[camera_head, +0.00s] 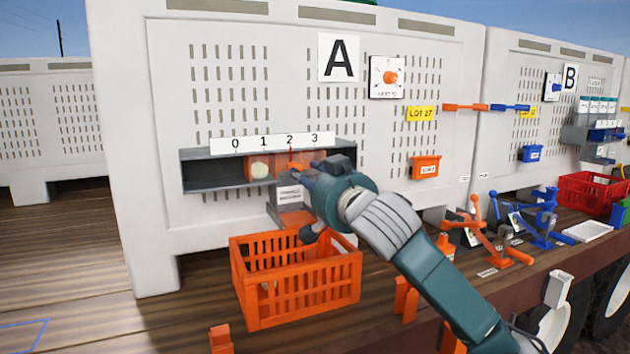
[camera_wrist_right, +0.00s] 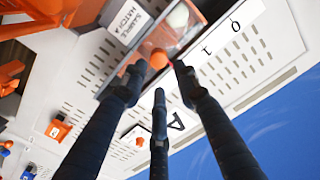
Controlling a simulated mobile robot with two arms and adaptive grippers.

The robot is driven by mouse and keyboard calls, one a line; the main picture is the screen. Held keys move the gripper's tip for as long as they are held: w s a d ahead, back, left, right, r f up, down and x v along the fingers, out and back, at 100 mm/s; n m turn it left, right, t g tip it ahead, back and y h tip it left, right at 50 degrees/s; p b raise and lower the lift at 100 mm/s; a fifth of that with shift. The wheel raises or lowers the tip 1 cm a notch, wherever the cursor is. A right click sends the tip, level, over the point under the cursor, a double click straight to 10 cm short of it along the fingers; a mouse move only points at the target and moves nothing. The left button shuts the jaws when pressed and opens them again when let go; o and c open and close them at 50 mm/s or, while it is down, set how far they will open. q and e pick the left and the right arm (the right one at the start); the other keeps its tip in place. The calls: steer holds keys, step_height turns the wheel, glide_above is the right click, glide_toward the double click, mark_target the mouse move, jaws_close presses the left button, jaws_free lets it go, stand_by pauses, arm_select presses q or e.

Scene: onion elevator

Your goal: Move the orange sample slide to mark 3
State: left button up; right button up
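The orange sample slide (camera_head: 257,168) sits in the grey open slot (camera_head: 212,178) under the white strip (camera_head: 273,143) marked 0 to 3 on panel A. It has a translucent orange body with a pale round thing inside. A thin red pointer (camera_head: 290,150) stands at mark 2. My right gripper (camera_head: 308,170) is at the right part of the slide and hides some of it. In the wrist view, its dark fingers (camera_wrist_right: 157,78) stand apart around the slide's round orange knob (camera_wrist_right: 158,58), with small gaps visible. Contact is not clear. My left gripper is not in view.
An orange crate (camera_head: 297,308) stands on the deck below the slot. A dial plate (camera_head: 387,77) and a small orange bin (camera_head: 425,167) are on the panel to the right. Orange and blue stands (camera_head: 488,235) are on the deck further right.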

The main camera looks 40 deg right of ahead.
steer(key=shift+v, duration=1.75)
